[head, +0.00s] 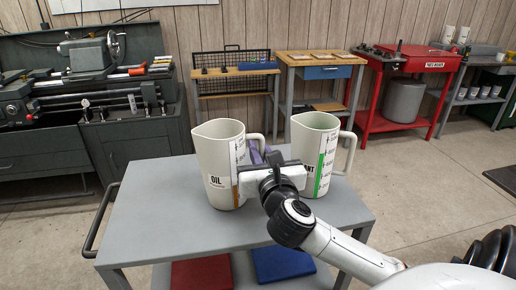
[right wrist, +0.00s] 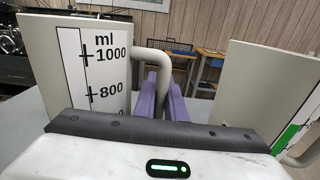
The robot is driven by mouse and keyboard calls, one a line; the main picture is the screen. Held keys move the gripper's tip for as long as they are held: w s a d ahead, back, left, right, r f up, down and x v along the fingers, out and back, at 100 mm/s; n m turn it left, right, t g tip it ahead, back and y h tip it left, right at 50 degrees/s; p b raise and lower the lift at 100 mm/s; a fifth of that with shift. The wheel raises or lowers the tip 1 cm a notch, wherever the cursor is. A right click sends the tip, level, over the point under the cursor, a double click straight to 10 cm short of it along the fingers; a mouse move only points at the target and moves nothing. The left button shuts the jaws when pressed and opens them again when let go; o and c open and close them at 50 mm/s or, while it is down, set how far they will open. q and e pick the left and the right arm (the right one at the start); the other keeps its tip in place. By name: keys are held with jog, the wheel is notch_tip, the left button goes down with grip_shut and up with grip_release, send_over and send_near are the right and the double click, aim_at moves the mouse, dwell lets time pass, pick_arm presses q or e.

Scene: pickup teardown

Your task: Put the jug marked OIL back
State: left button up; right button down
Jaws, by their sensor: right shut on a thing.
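The cream jug marked OIL (head: 218,165), with a brown level stripe, is upright at the cart's middle. It appears to rest on the grey cart top (head: 160,215). Its scale side (right wrist: 85,65) fills the left of the right wrist view. My right gripper (head: 258,156) is shut on its handle (right wrist: 155,57), with purple fingers on either side of it. A second cream jug (head: 313,150), with a green stripe and a label ending in "NT", stands just right of the gripper. It also shows at the right of the right wrist view (right wrist: 262,85). My left gripper is out of view.
The cart's lower shelf holds a red item (head: 202,274) and a blue item (head: 282,262). Behind stand a lathe (head: 90,90), wooden benches (head: 322,60) and a red parts washer (head: 425,62). Two pale jugs (head: 455,34) stand at the far right. The cart top's left side is clear.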

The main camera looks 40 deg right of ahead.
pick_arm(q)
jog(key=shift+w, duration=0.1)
pick_arm(e)
jog(key=shift+r, duration=0.1)
jog(key=c, duration=1.8)
grip_release()
jog(key=shift+f, duration=0.2)
pick_arm(q)
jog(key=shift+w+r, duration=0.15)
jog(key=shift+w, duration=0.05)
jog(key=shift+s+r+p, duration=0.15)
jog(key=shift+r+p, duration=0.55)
jog(key=shift+p, duration=0.05)
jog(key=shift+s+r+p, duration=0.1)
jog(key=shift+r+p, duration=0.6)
jog(key=shift+p, duration=0.05)
pick_arm(e)
jog(key=shift+v, duration=6.05)
